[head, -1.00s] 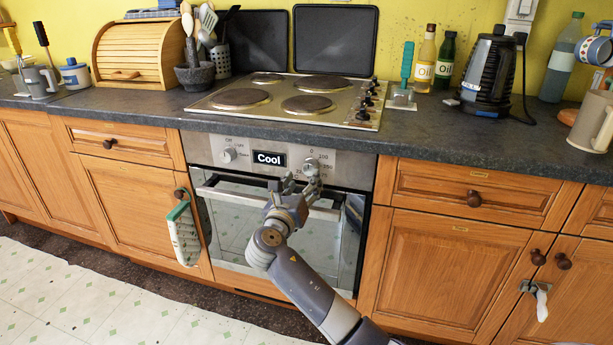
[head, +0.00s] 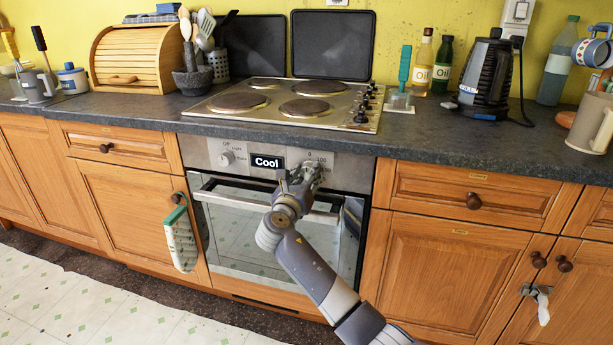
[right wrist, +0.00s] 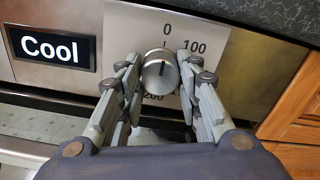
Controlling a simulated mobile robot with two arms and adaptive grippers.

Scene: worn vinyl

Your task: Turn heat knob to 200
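The heat knob (right wrist: 160,74) is a round silver dial on the oven's control panel (right wrist: 122,28). Its dark mark points up, toward the printed 0; 100 is at upper right and 200 below, partly hidden. My right gripper (head: 304,174) is at the panel, and in the right wrist view its fingers stand on either side of the knob. The fingers look open around it, with a small gap at the left; contact at the right is unclear. In the head view my gripper hides most of the knob. The display (head: 266,162) reads "Cool". My left gripper is out of view.
Another knob (head: 227,158) sits left of the display. The oven door handle (head: 237,199) runs just below the panel. The counter edge (head: 440,152) and hob (head: 290,105) are above.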

